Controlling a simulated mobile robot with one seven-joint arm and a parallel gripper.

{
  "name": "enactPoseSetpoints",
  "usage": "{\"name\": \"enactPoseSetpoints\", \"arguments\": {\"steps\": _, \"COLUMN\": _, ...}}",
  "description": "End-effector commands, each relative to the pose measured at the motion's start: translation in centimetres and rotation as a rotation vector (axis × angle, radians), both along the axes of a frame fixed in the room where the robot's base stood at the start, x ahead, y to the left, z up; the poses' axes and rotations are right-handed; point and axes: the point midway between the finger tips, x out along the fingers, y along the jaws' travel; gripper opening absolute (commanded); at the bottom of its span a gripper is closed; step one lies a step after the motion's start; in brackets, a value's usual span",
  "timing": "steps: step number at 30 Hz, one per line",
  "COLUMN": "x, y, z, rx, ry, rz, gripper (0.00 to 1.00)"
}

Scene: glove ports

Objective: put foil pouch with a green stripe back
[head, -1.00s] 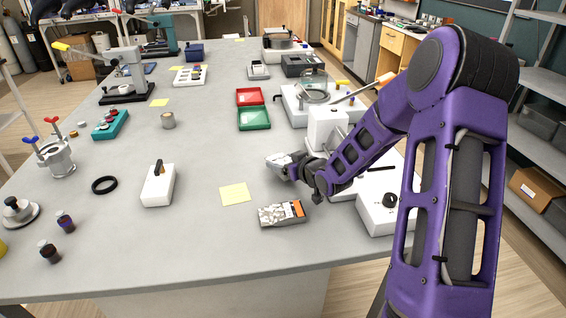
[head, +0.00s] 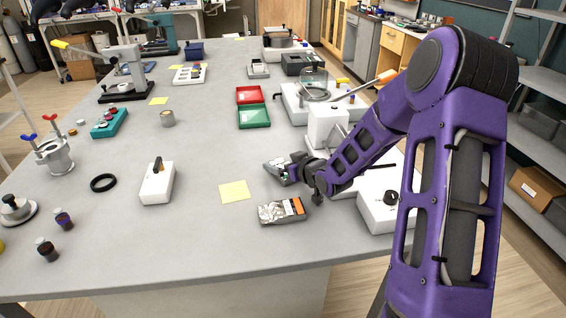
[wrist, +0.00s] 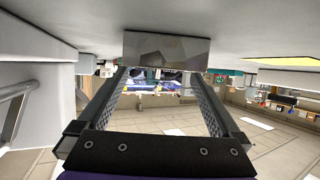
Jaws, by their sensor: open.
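A grey foil pouch (head: 278,171) lies on the table just left of my gripper (head: 294,171), partly hidden by it in the head view. I cannot make out a green stripe clearly. In the wrist view a grey faceted block, likely this pouch (wrist: 165,48), is just beyond the tips of my open gripper (wrist: 161,74). The fingers are wide apart with nothing held between them. A second foil pouch, with an orange stripe (head: 282,211), lies nearer the front edge.
A yellow note (head: 234,191) lies left of the pouches. A white device with a black knob (head: 388,205) and a white press (head: 328,125) stand close right of my gripper. Red and green trays (head: 254,118) are behind. Table between the note and the trays is clear.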

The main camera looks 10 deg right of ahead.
Motion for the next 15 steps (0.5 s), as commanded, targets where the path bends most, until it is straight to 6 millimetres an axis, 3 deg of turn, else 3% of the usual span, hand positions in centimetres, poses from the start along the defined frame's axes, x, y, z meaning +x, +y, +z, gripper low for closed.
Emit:
{"name": "enactPoseSetpoints", "arguments": {"steps": 4, "x": -0.1, "y": -0.1, "z": 1.7, "rx": 0.0, "ry": 0.0, "rz": -0.001, "gripper": 1.0}}
{"name": "enactPoseSetpoints", "arguments": {"steps": 15, "x": -7.4, "y": -3.2, "z": 4.5, "rx": -0.002, "ry": -0.001, "rz": -0.002, "gripper": 1.0}}
